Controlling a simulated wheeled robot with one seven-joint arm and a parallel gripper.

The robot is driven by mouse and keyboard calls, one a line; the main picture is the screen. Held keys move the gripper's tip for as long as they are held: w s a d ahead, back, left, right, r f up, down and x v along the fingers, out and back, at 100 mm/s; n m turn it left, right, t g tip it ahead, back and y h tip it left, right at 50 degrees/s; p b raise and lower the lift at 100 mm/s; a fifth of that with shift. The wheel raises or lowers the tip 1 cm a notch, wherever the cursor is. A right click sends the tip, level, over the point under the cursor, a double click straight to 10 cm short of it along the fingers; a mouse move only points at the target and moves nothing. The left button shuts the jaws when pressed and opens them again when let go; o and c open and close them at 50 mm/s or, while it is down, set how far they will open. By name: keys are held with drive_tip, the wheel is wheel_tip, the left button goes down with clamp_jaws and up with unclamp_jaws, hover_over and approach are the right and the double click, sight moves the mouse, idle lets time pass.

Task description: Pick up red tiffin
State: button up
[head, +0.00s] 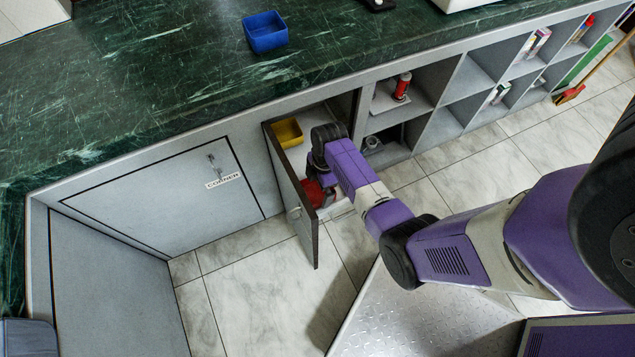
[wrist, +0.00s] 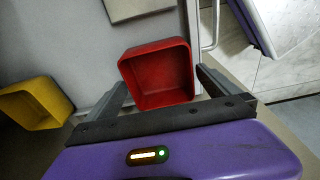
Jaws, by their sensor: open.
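The red tiffin (wrist: 157,72) is an open, square-topped box in the wrist view, directly ahead of my gripper (wrist: 163,80). My gripper is open, with one finger near the tiffin's left side and the other near its right side. I cannot tell whether either finger touches it. In the head view the red tiffin (head: 313,193) shows partly, low inside the open cabinet, beside the door and below my arm. My arm hides part of it, and the fingertips are hard to make out there.
The open cabinet door (head: 292,200) stands close on the left of my arm. A blue box (head: 266,32) is on the green counter (head: 140,70). Open shelves (head: 465,80) lie to the right.

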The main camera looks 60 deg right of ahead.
drive_tip(key=shift+f, duration=0.15)
drive_tip(key=c, duration=1.7)
drive_tip(key=shift+c, duration=0.2)
